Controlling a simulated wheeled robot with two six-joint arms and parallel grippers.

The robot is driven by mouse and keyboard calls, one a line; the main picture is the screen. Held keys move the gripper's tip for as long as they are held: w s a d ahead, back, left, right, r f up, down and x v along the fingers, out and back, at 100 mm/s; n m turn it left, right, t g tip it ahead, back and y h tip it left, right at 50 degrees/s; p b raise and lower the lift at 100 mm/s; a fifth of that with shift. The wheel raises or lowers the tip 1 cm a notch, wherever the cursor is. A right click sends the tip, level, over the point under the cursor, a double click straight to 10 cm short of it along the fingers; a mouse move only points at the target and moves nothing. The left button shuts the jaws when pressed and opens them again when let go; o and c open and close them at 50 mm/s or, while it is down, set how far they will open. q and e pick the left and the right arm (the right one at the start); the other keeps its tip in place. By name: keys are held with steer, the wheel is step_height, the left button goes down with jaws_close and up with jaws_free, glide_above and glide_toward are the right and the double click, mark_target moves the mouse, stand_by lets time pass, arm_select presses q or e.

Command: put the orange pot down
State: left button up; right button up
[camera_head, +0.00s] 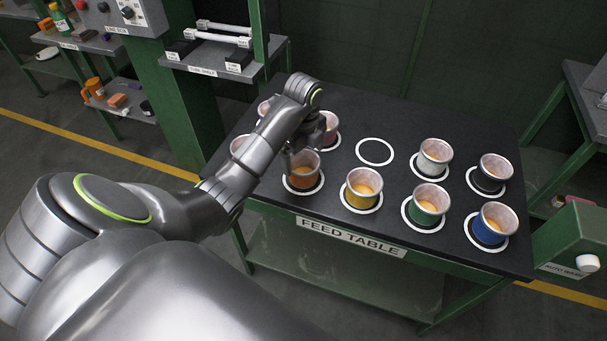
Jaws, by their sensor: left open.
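The orange pot (302,180) stands upright on a white ring near the front edge of the black feed table (330,204). My left gripper (297,160) is open at the orange pot's rim, at its back left side. Its fingers are small in view and partly hidden, so I cannot tell whether they touch the rim. My left arm comes in from the left and hides part of the table's left end. My right gripper is not in view.
Yellow (361,192), green (427,206) and blue (492,226) pots stand to the right. White (433,157) and black (488,176) pots stand behind. A ring (374,152) is empty. Pinkish pots (328,128) stand near my arm. A shelf (215,66) is at back left.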

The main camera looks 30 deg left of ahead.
mark_target(303, 165)
arm_select(q)
steer(key=shift+f+b, duration=0.3)
steer(key=shift+f, duration=0.15)
steer(key=f, duration=0.3)
steer(key=shift+s+d, duration=0.15)
steer(key=shift+s, duration=0.15)
steer(key=shift+f, duration=0.6)
steer(key=shift+w, duration=0.1)
steer(key=c, duration=1.1)
steer(key=shift+r, duration=0.55)
steer(key=shift+r+b, duration=0.3)
steer(key=shift+r, duration=0.45)
steer(key=shift+r+p, duration=3.15)
steer(key=shift+r, duration=0.45)
